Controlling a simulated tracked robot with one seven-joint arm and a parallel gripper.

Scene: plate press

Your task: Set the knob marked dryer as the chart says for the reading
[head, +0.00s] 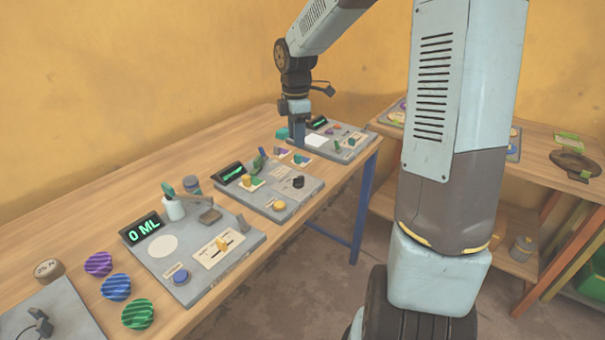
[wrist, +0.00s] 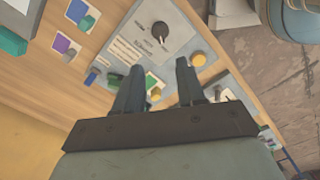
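My gripper (wrist: 157,70) is open and empty, its two fingers above the middle grey panel (wrist: 180,50). In the head view the arm's end (head: 297,132) hangs near the far panel. The middle panel carries a black round knob (wrist: 160,30) with a pale pointer line; it also shows in the head view (head: 298,182). A yellow round knob (wrist: 198,58) sits beside it. A pale printed plate (wrist: 127,48) lies by the black knob. I cannot read the word "dryer" on any label, nor the plate's text. The panel's green display (head: 229,174) is too small to read.
The near panel has a "0 ML" display (head: 144,229), a slider (head: 222,244) and a blue knob (head: 180,277). Striped purple, blue and green knobs (head: 137,314) lie left. A far panel (head: 340,146) stands behind. A teal block (wrist: 12,40) and coloured cards (wrist: 67,47) lie near my gripper.

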